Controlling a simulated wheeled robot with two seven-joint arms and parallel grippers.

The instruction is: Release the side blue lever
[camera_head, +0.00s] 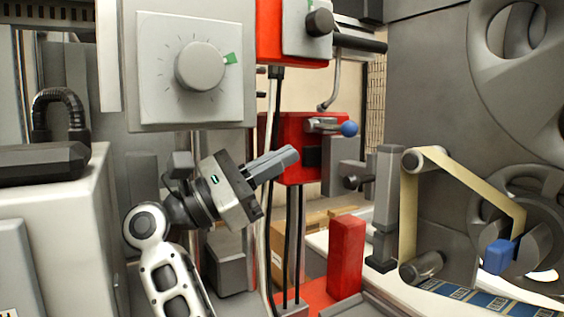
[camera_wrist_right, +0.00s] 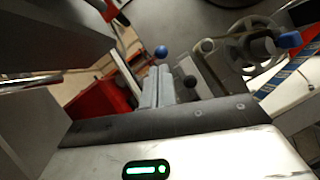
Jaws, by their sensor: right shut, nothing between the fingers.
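A lever with a round blue knob (camera_head: 349,128) sticks out to the right from a red box (camera_head: 301,140) on the machine. The knob also shows in the right wrist view (camera_wrist_right: 161,51), just beyond the fingertips. A blue block (camera_head: 498,255) sits beside the lower reel at the right; it shows at the upper right of the wrist view (camera_wrist_right: 289,40). My right gripper (camera_head: 288,157) is shut and empty. In the head view its tips overlap the lower left of the red box, left of and below the knob. I cannot tell whether they touch the box. My left gripper is not in view.
A dial panel (camera_head: 190,70) is above my right arm. An upright red block (camera_head: 346,256) and a grey post (camera_head: 387,200) stand below and right of the knob. Pale tape (camera_head: 408,215) runs over rollers toward the reels. Cables hang below the red box.

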